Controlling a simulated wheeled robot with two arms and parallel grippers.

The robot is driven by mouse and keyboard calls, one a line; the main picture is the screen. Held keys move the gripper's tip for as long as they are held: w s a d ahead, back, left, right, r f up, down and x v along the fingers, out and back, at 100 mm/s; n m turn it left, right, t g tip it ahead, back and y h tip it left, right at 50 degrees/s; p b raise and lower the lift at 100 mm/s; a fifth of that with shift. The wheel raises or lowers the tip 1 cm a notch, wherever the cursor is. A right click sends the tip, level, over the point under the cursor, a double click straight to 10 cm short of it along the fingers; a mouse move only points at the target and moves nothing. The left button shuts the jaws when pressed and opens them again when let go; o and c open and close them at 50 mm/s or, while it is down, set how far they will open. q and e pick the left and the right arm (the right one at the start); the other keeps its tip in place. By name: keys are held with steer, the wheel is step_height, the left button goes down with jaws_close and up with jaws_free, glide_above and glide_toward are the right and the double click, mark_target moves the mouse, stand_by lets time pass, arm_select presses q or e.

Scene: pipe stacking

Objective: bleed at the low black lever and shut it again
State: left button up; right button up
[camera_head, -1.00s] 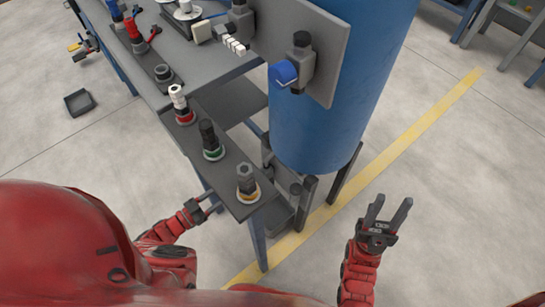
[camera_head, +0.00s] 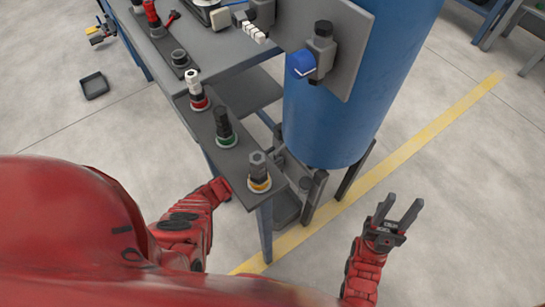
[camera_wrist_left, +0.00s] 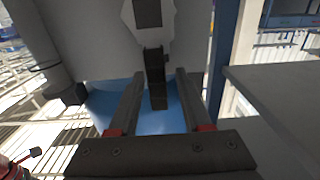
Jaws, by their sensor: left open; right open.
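The black lever (camera_wrist_left: 155,80) hangs down from a pale valve body (camera_wrist_left: 151,15) in the left wrist view. My left gripper (camera_wrist_left: 160,88) is open, with one finger on each side of the lever. I see gaps between the lever and both fingers. In the head view, my left arm reaches under the narrow shelf, which hides the left gripper. The lever cannot be made out there. The blue tank (camera_head: 335,120) stands behind the shelf. My right gripper (camera_head: 398,212) is open and empty above the floor, right of the tank.
The narrow dark shelf (camera_head: 238,172) carries three fittings with red, green and yellow rings. A blue-handled valve (camera_head: 302,64) sits on the panel (camera_head: 350,70) at the tank. Dark tank legs (camera_head: 313,197) stand close to the shelf's end.

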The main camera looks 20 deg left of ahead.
arm_select(q)
steer(key=shift+d, duration=0.1)
jaws_close()
stand_by(1.4)
